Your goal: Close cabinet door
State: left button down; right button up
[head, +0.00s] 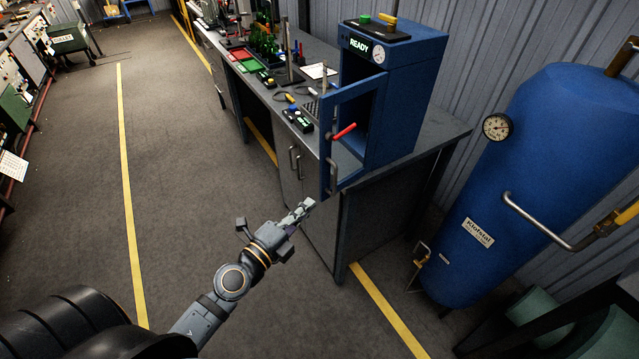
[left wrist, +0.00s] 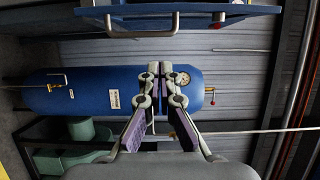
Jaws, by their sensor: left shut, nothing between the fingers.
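The blue cabinet (head: 412,95) stands on the workbench, with a READY display and a gauge at its upper front. Its door (head: 353,102) stands open, swung out toward the left, with a red-gripped lever (head: 344,131) and a metal handle (head: 331,172) low on it. My left gripper (head: 307,206) is shut and empty, in front of the bench and just below and left of the door's lower edge. In the left wrist view the closed fingers (left wrist: 161,72) point away, and a blue panel with a metal handle (left wrist: 140,34) crosses the top. My right gripper is not in view.
The workbench (head: 425,140) carries a small box, trays, bottles and tools left of the cabinet. A large blue tank (head: 545,170) with a gauge and pipe stands at right. The floor at left (head: 190,180) is clear.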

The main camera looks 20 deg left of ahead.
aim_at(320, 177)
pick_arm(q)
jog(key=w+p, duration=0.1)
jog(key=w, duration=0.9)
jog(key=shift+w+a+r, duration=0.1)
jog(key=shift+w+a, duration=0.05)
jog(key=shift+w, duration=0.1)
jog(key=shift+w+a, duration=0.1)
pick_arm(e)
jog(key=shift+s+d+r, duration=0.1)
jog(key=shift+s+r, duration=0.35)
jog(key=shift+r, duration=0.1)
